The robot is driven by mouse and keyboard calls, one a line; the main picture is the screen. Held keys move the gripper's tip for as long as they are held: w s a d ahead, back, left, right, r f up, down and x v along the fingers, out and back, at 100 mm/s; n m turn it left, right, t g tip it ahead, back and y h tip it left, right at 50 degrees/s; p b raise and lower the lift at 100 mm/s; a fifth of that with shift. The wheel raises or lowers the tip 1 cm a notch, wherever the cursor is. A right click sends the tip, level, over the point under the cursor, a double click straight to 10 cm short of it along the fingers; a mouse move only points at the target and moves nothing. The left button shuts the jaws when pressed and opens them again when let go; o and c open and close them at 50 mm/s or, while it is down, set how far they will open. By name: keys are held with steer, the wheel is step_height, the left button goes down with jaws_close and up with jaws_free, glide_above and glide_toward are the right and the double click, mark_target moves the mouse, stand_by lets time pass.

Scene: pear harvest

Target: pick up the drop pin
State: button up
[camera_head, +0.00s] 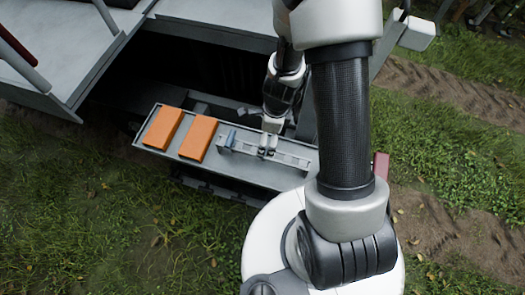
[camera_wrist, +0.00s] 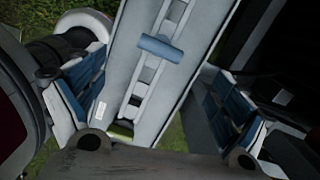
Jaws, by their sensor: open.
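A short blue-grey cylinder (camera_wrist: 160,49), which looks like the drop pin, lies across a slotted metal rail (camera_wrist: 146,88) in the wrist view. In the head view a small bluish piece (camera_head: 230,138) shows at the left part of the rail, probably the same thing. My gripper (camera_head: 268,142) is over the rail, to the right of that piece. In the wrist view my gripper (camera_wrist: 158,92) is open, with its blue-padded fingers wide apart on either side of the tray. Nothing is between the fingers in its grip.
The rail lies in a long grey tray (camera_head: 150,148) on the machine's side. Two orange blocks (camera_head: 163,127) (camera_head: 198,138) sit at its left end. A grey platform (camera_head: 60,50) overhangs at the upper left. Grass (camera_head: 70,215) lies below.

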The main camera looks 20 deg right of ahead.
steer(key=f+b, duration=0.2)
steer(key=f, duration=0.2)
steer(key=a+f+b, duration=0.1)
steer(key=f+b, duration=0.5)
steer(key=f, duration=0.1)
steer(key=shift+w+a+f, duration=0.15)
steer(key=shift+w+f, duration=0.2)
steer(key=shift+w, duration=0.05)
steer(key=shift+r, duration=0.1)
steer(key=shift+c, duration=0.2)
steer(key=c, duration=1.2)
